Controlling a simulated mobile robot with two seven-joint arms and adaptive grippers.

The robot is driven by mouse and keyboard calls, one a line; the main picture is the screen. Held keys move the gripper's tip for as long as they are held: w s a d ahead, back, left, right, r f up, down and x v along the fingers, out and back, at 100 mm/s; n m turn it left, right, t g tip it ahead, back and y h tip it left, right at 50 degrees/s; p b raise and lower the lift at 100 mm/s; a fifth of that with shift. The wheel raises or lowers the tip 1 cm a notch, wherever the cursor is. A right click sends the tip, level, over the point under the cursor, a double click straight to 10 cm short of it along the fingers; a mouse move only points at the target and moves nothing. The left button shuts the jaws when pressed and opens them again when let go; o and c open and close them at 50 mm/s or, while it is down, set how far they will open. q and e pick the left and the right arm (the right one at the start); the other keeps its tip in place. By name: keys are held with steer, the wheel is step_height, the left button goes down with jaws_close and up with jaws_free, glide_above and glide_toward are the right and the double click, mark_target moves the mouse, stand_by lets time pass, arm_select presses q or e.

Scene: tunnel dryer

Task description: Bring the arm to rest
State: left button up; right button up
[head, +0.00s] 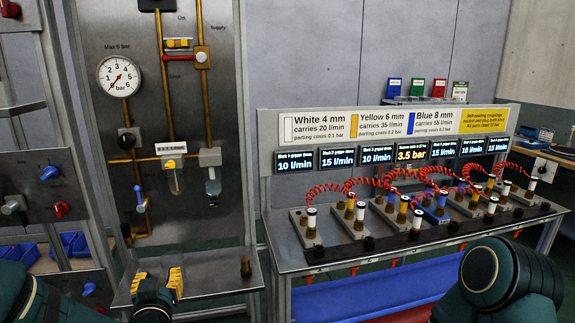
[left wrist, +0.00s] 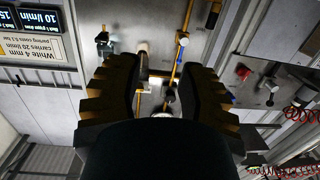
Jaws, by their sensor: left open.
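My left gripper (head: 158,288) shows at the lower left of the head view, over the front of the steel panel's shelf. Its yellow-padded fingers stand apart with nothing between them. In the left wrist view its two dark, ridged fingers (left wrist: 160,85) are spread. The pipe panel (head: 110,30) shows beyond them, with nothing held. A dark green rounded part of my right arm (head: 510,285) fills the lower right of the head view. My right gripper is out of view.
The steel panel carries a pressure gauge (head: 119,75), brass pipes and valves. Its shelf (head: 215,275) holds a brass fitting (head: 245,267). To the right, a bench (head: 285,262) carries several fittings with red coiled hoses (head: 365,185) under flow displays (head: 338,157).

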arm_select(q)
steer(key=d+f+m+g+h, duration=0.1)
steer(key=d+f+g+h, duration=0.25)
steer(key=f, duration=0.65)
steer(key=s+d+f+g+h, duration=0.2)
steer(key=s+d+f+g, duration=0.3)
steer(key=s+f, duration=0.3)
steer(key=s+d+f+g+h, duration=0.3)
steer(key=s+d+f+g, duration=0.3)
steer(key=f, duration=0.9)
steer(key=s+d, duration=0.2)
steer(key=s, duration=0.1)
steer(key=shift+s+f+m, duration=0.15)
steer(key=shift+s+m, duration=0.15)
steer(key=shift+m, duration=0.1)
